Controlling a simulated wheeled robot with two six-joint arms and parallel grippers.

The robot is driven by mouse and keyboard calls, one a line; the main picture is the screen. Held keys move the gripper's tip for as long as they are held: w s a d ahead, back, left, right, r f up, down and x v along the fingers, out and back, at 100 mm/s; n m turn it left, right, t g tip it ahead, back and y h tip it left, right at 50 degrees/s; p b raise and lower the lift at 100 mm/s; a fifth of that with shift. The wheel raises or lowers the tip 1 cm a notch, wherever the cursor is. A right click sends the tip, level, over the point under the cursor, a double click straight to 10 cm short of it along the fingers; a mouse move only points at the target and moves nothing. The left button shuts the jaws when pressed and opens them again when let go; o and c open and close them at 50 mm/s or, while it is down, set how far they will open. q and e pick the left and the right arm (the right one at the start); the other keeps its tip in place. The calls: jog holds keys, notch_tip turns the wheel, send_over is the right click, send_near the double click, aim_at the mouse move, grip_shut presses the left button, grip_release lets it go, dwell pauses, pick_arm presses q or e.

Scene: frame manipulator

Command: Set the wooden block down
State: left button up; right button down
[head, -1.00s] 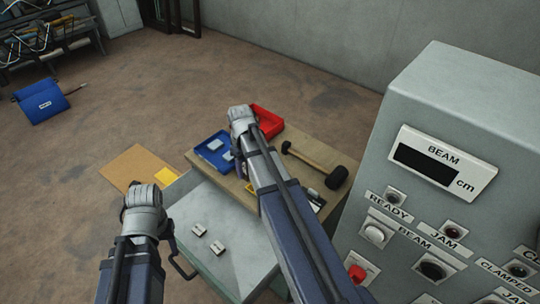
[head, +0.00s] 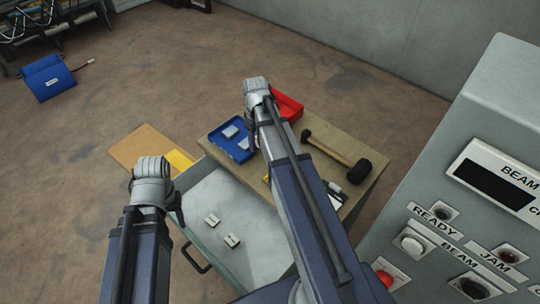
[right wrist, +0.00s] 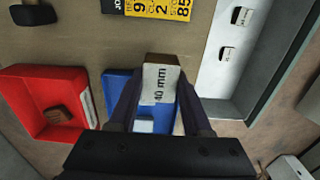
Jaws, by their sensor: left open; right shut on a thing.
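My right gripper (right wrist: 158,95) is shut on a wooden block (right wrist: 159,83) with a white face marked "40 mm". In the right wrist view the block is held above the blue tray (right wrist: 113,85), partly covering it. In the head view my right gripper (head: 250,128) is over the blue tray (head: 216,150) on the table; the held block is hidden behind the arm there. My left gripper (head: 174,203) is open beside the drawer's left edge, with its fingertips mostly hidden by the wrist.
A red tray (right wrist: 22,98) holds a brown block (right wrist: 57,115). A mallet (head: 338,153) lies on the table (head: 325,125). The open grey drawer (head: 250,255) holds two small labelled blocks (head: 221,230). A control cabinet (head: 480,120) stands at the right.

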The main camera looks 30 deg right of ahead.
aim_at(259, 164)
jog(key=shift+f+b, duration=3.95)
jog(key=shift+f, duration=0.45)
jog(key=shift+f, duration=0.1)
jog(key=shift+f, duration=0.15)
jog(key=shift+c, duration=1.7)
grip_release()
notch_tip(259, 164, up, 13)
jog(key=p, duration=1.2)
jog(key=shift+f, duration=0.2)
jog(key=s+a, duration=0.8)
jog(key=a, duration=0.3)
jog(key=s+a+h, duration=0.1)
jog(key=s+a, duration=0.6)
jog(key=a, duration=0.4)
jog(key=shift+s, duration=0.35)
jog(key=shift+a, duration=0.1)
